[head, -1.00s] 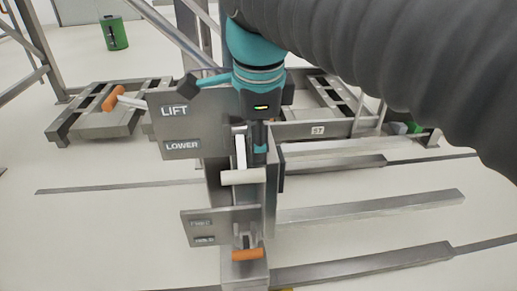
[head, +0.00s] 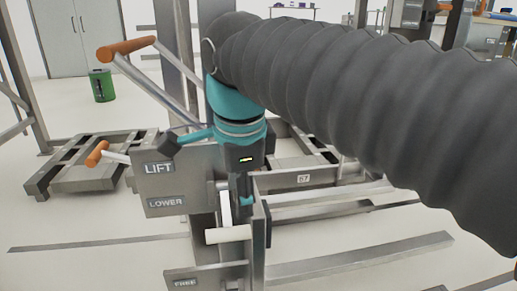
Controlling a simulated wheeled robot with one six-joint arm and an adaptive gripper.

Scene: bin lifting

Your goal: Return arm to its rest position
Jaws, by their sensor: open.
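My gripper (head: 241,168) hangs at the end of my teal wrist, pointing down just behind the grey LIFT/LOWER panel (head: 178,182). It is open, and no held object shows. Its fingertips are mostly hidden by the metal post and lever parts. A lever with a white crossbar handle (head: 228,235) stands right below it; I cannot tell if they touch. My dark ribbed arm sleeve runs from the wrist to the right edge.
An orange-handled lever (head: 127,48) rises at upper left, with a smaller orange-tipped lever (head: 97,153) below it. Steel frames (head: 85,165) and floor rails (head: 365,255) surround the post. A green bin (head: 101,85) stands behind. Open floor lies at lower left.

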